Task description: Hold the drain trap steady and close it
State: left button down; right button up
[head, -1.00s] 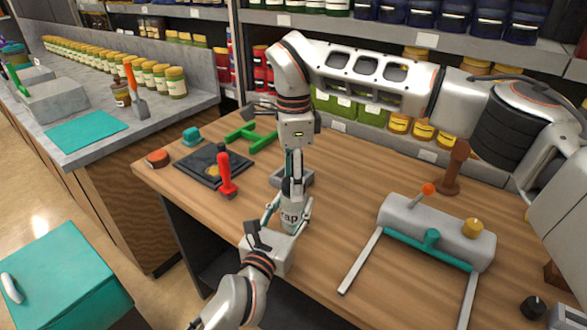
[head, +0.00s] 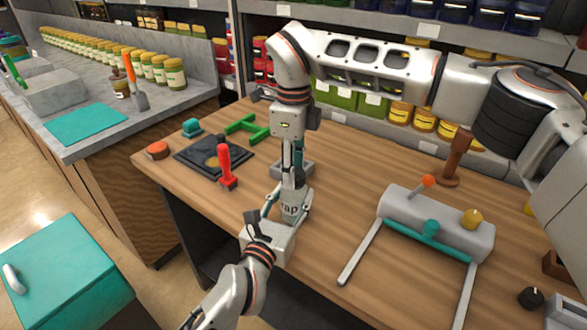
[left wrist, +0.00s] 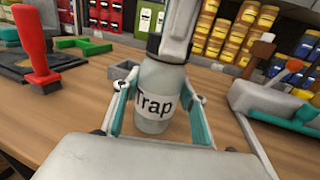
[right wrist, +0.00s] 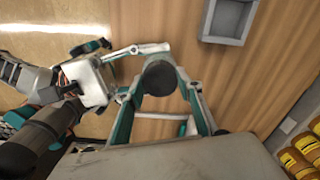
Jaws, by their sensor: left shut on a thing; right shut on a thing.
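The drain trap (left wrist: 158,100) is a pale bottle labelled "Trap", upright near the table's front edge. It also shows in the head view (head: 291,207). My left gripper (head: 286,212) is shut around its body from the front, one finger on each side. The dark cap (right wrist: 159,77) is on the bottle's top, between the fingers of my right gripper (right wrist: 160,85), which comes down from above and is shut on it. In the left wrist view, my right gripper hides part of the cap. I cannot tell whether the bottle touches the table or how tight the cap is.
A red-handled tool (head: 226,168) stands left of the trap near a black plate (head: 190,158). A grey open tray (head: 305,169) lies just behind. A grey cylinder with teal bar and legs (head: 435,225) takes up the right. Green brackets (head: 248,127) lie at the back left.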

jog(key=m, duration=0.8)
jog(key=shift+m, duration=0.4)
jog(key=m, duration=0.7)
jog(key=o, duration=1.3)
notch_tip(320, 180, up, 12)
